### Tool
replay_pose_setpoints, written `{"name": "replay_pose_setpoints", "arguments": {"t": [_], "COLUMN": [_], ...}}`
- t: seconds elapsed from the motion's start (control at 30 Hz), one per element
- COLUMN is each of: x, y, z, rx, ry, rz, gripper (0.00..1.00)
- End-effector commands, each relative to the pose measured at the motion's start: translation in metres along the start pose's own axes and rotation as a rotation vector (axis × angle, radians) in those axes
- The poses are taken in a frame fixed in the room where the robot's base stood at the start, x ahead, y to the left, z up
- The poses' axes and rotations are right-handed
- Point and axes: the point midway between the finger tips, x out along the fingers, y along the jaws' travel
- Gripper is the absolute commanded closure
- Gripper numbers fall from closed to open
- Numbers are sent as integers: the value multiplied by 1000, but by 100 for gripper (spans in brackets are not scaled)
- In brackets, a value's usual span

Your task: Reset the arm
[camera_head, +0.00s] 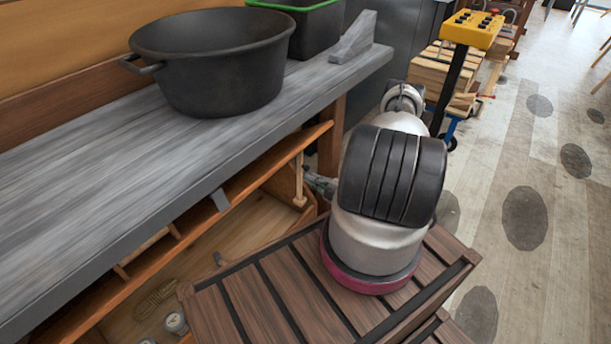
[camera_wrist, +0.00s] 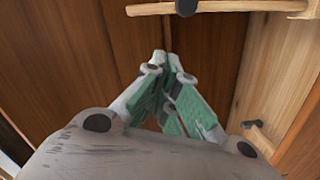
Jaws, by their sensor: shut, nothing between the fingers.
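My gripper (camera_wrist: 170,62) shows in the wrist view with its green-padded fingers drawn together at the tips and nothing between them. Behind the tips is brown wood panelling (camera_wrist: 215,60). In the head view, my gripper (camera_head: 318,183) is mostly hidden behind my own arm. A small part of it shows under the bench's front edge, beside a short wooden peg (camera_head: 299,180). My arm reaches out from my slatted brown base, at the right of the bench.
A grey bench top (camera_head: 110,165) carries a large black tub (camera_head: 215,65), a dark green-rimmed crate (camera_head: 315,25) and a grey wedge (camera_head: 353,38). An open shelf below holds a coil of rope (camera_head: 155,298) and a small gauge (camera_head: 175,322).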

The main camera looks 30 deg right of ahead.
Motion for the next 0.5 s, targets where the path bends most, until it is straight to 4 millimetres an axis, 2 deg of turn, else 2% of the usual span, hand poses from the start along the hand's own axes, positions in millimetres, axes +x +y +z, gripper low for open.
{"name": "replay_pose_setpoints", "arguments": {"t": [0.2,0.33,0.5], "x": [-37,-48,-51], "y": [0,0,0], "z": [1,0,0], "rx": [1,2,1], "ry": [-3,-1,0], "rz": [1,1,0], "gripper": [100,100,100]}}
